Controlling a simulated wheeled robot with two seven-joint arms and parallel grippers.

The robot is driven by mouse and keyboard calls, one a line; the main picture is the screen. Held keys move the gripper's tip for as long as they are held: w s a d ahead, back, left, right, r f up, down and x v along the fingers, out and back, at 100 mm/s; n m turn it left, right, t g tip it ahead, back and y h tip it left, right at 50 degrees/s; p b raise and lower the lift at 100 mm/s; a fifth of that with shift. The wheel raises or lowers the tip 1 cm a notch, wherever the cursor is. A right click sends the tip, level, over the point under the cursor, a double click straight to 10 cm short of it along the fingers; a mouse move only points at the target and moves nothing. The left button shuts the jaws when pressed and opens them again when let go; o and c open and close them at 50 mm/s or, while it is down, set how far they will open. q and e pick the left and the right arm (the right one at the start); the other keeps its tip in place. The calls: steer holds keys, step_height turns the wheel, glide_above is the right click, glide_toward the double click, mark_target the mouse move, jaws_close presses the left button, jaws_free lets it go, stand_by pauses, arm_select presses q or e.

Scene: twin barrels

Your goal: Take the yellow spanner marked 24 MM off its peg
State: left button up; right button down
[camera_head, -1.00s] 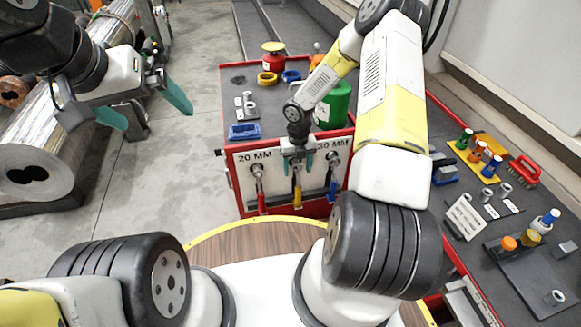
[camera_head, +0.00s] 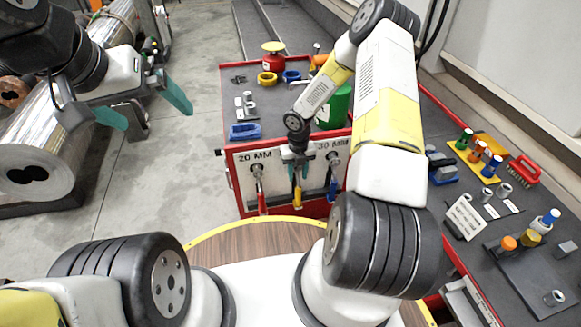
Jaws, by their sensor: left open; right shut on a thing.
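The yellow spanner (camera_head: 297,196) hangs in the middle of the white peg board on the red cart's front, between a red spanner and a blue one. My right gripper (camera_head: 297,172) is in front of the board, shut on the upper part of the yellow spanner. The gripper hides the spanner's head, its peg and the 24 MM label. My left gripper (camera_head: 150,108) is open and empty, in the air at the upper left, well away from the board.
The red spanner (camera_head: 261,199) and the blue spanner (camera_head: 332,188) hang close on either side. The cart top (camera_head: 240,85) holds a blue tray, a green canister (camera_head: 335,105) and rings. A tool bench stands right.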

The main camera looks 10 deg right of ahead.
steer(key=shift+r, duration=0.25)
steer(key=shift+s, duration=0.1)
steer(key=shift+s+d+r, duration=0.1)
steer(key=shift+s+r, duration=0.15)
steer(key=shift+s, duration=0.65)
steer(key=shift+s+r, duration=0.25)
steer(key=shift+s, duration=0.65)
steer(key=s, duration=0.7)
steer(key=shift+f, duration=0.1)
